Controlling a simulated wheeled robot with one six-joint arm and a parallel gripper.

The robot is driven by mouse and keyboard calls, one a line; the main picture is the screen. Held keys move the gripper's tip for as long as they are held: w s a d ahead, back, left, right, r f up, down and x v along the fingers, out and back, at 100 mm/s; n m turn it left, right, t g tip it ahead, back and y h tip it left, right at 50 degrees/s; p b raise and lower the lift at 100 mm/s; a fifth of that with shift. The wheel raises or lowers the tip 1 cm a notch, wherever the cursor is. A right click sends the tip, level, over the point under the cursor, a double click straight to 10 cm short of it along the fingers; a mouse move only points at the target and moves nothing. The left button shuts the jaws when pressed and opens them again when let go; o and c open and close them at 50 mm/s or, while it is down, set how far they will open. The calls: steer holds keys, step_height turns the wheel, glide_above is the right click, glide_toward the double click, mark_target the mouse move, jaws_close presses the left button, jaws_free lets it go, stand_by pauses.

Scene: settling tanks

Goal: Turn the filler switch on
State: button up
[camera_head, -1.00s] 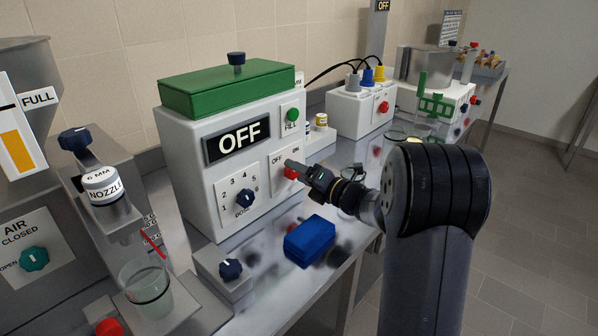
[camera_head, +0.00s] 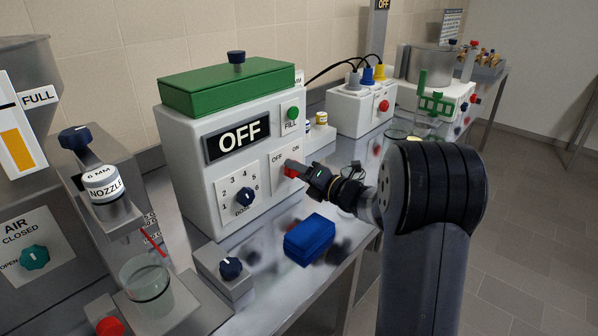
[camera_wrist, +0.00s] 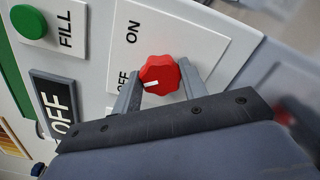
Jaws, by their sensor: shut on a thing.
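The filler (camera_head: 188,163) is a white box with a green lid, and its display (camera_head: 238,138) reads OFF. Its switch is a red knob (camera_wrist: 159,75) on a white plate marked OFF and ON. In the wrist view the knob's white mark points toward the OFF label. My gripper (camera_wrist: 158,92) is shut on the red knob, one finger on each side. In the head view my gripper (camera_head: 292,169) reaches the plate from the right and hides most of the knob.
A green FILL button (camera_head: 293,113) is above the switch and a dark dose dial (camera_head: 245,196) is to its lower left. A blue block (camera_head: 310,240) lies on the bench below my gripper. A small box with a dark knob (camera_head: 230,269) stands in front of the filler.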

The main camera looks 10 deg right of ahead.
steer(key=shift+m, duration=0.3)
steer(key=shift+f+m+p, duration=0.2)
steer(key=shift+m+p, duration=1.15)
steer(key=shift+m, duration=5.25)
steer(key=o, duration=1)
steer(key=shift+s+d, duration=0.1)
